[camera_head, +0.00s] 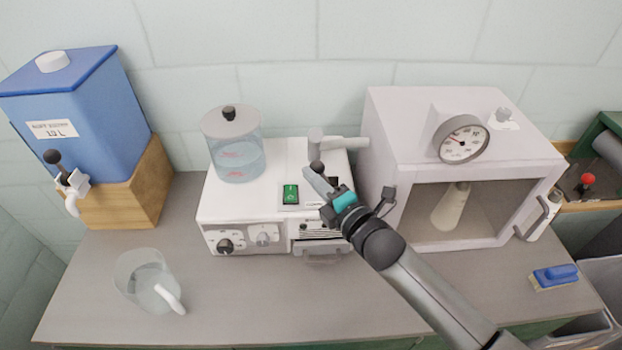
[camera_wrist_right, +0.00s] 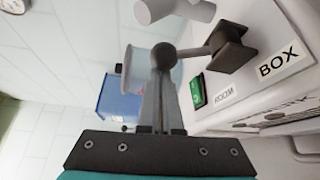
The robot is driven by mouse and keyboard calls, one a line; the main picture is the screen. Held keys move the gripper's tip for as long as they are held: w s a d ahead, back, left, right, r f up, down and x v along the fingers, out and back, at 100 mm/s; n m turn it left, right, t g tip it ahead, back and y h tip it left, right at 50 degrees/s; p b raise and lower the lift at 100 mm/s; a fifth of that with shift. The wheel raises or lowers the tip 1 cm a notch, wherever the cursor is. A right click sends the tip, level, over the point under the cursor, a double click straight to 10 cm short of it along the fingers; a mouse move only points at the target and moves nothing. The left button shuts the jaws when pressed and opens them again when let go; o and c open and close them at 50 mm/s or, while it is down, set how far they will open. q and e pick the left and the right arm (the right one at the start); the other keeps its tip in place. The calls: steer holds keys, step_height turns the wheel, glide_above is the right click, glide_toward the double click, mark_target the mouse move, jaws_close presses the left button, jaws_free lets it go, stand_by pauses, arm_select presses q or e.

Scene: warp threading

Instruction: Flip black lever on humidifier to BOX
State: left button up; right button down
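The humidifier (camera_head: 225,205) is a white box with a clear water tank, a green switch (camera_head: 290,193) and knobs on its front. Its black lever ends in a ball knob (camera_head: 317,165), which also shows in the right wrist view (camera_wrist_right: 163,55) with its square base (camera_wrist_right: 231,48). The lever sticks out from its base, away from the BOX label (camera_wrist_right: 279,64); a ROOM label (camera_wrist_right: 224,96) lies near the green switch. My right gripper (camera_head: 314,175) looks shut, its fingertips at the ball knob; whether they touch is unclear. My left gripper is out of view.
A white chamber (camera_head: 375,130) with a dial gauge stands right of the humidifier. A white outlet pipe (camera_head: 345,143) lies behind the lever. The front middle counter is clear.

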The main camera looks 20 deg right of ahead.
mark_target(321, 166)
steer(key=d+m+b, duration=0.1)
steer(key=d+m+t, duration=0.1)
steer(key=d+m+t+b, duration=0.1)
steer(key=m, duration=0.1)
steer(key=shift+s+r+b, duration=0.35)
steer(key=shift+r, duration=0.05)
arm_select(q)
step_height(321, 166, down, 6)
steer(key=b, duration=0.3)
arm_select(e)
steer(key=shift+s+d+m+t+h, duration=0.2)
steer(key=shift+d+m+t, duration=0.35)
steer(key=shift+m, duration=0.6)
steer(key=shift+s+d+m+t+h, duration=0.15)
steer(key=shift+d+m+t+h, duration=0.3)
steer(key=shift+m, duration=0.65)
steer(key=shift+s+d+m+t+h, duration=0.15)
steer(key=shift+d+m+t, duration=0.5)
steer(key=shift+m, duration=0.5)
